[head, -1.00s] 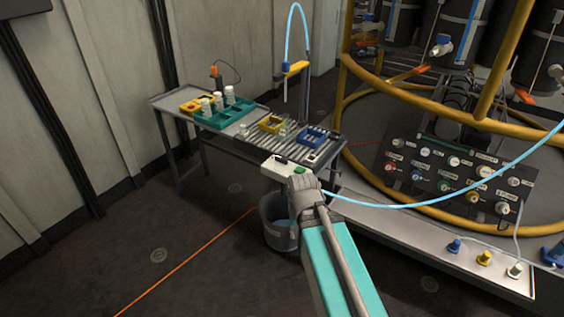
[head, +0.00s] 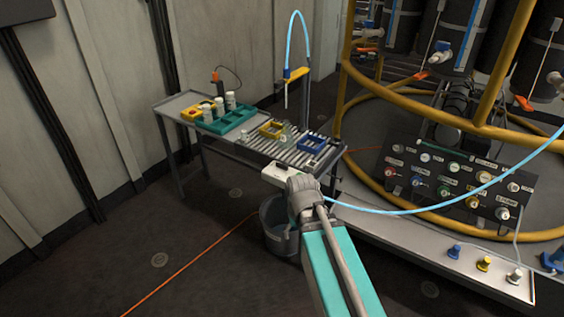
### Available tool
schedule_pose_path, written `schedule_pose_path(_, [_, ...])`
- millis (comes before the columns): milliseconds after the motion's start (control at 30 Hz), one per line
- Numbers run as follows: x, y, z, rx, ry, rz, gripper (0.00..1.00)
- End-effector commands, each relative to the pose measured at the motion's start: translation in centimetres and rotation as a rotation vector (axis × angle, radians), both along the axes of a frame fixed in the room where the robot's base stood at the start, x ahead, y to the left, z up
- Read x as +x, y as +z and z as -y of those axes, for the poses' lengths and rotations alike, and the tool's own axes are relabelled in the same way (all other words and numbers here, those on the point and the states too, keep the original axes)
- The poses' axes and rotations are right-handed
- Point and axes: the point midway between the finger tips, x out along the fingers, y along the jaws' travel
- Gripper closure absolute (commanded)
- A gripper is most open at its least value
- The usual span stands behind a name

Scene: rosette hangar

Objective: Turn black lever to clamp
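A white box (head: 284,174) sits at the near edge of the roller bench, with a small dark part (head: 280,163) on its top. This dark part may be the black lever; it is too small to be sure, and its turn position cannot be read. My gripper (head: 300,184) is seen from behind, in front of and overlapping the right end of the box. Its fingertips are hidden, so I cannot tell whether it touches the box or is open or shut.
The roller bench (head: 245,153) carries a teal rack (head: 232,123), yellow trays and a blue tray (head: 312,145). A grey bucket (head: 276,238) stands below. A light-blue hose (head: 420,211) runs right past a control panel (head: 428,191). Yellow rails (head: 490,110) stand right. Floor at left is open.

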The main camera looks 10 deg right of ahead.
Motion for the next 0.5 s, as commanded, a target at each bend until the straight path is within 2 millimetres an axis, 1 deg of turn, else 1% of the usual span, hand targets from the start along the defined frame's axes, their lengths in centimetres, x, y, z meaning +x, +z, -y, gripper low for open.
schedule_pose_path(33, [1.0, 1.1, 0.0, 0.0, -0.016, 0.0, 0.0])
schedule_pose_path(167, [3.2, 3.2, 0.0, 0.0, -0.077, 0.0, 0.0])
schedule_pose_path(500, [10.5, 9.5, 0.0, 0.0, -0.29, 0.0, 0.0])
